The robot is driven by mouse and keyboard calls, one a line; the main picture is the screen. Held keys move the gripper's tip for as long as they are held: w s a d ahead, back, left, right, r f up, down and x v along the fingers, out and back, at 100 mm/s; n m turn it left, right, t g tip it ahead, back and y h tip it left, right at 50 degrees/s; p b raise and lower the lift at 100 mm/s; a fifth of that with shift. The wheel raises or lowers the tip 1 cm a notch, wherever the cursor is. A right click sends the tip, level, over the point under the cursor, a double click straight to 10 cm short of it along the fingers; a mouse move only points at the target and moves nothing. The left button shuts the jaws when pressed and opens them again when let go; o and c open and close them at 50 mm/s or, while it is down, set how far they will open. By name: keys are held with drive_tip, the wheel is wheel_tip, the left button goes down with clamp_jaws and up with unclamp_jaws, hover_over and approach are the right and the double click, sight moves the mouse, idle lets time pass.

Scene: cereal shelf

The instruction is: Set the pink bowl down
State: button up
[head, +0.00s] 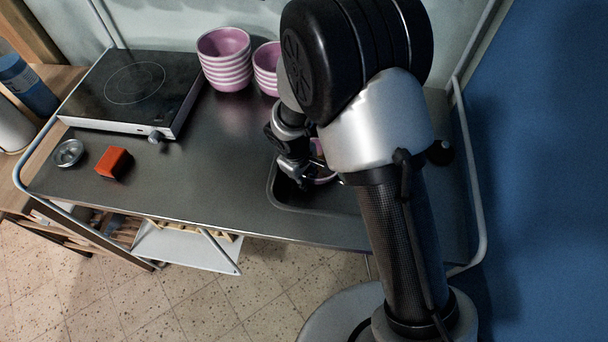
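A pink bowl (324,179) shows only in part at the sink, mostly hidden behind my gripper and arm. My gripper (302,180) points down beside its left side, over the sink. The fingers overlap the bowl's edge in this view, and I cannot tell whether they are shut on it. I also cannot tell whether the bowl touches the sink bottom. A tall stack of pink bowls (225,62) stands at the back of the counter. A second stack of pink bowls (267,70) stands to its right, partly hidden by my arm.
The steel counter (205,150) is clear between the hob and the sink (283,200). The black hob (135,85) is at the back left. An orange-red block (114,163) and a small metal dish (69,152) lie at the front left. A white rail (475,190) borders the right end.

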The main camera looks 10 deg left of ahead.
drive_tip(key=s+d+r+m+p, duration=0.1)
drive_tip(key=d+r+p, duration=0.1)
drive_tip(key=r, duration=0.8)
drive_tip(key=s+d+r+m+p, duration=0.1)
drive_tip(key=d+r+p, duration=0.1)
drive_tip(key=r, duration=0.8)
drive_tip(key=s+d+r+m+t, duration=0.1)
drive_tip(key=s+d+r+m, duration=0.3)
drive_tip(key=d+r, duration=0.4)
drive_tip(key=s+d+r+m+t, duration=0.1)
drive_tip(key=s+d+r+m, duration=0.1)
drive_tip(key=s, duration=0.5)
drive_tip(key=s+d+r+m+y, duration=0.1)
drive_tip(key=s+d+r+m, duration=0.2)
drive_tip(key=s+d+r, duration=0.2)
drive_tip(key=shift+s+d+m+t, duration=0.3)
drive_tip(key=shift+s+d+t, duration=0.1)
drive_tip(key=shift+s, duration=0.85)
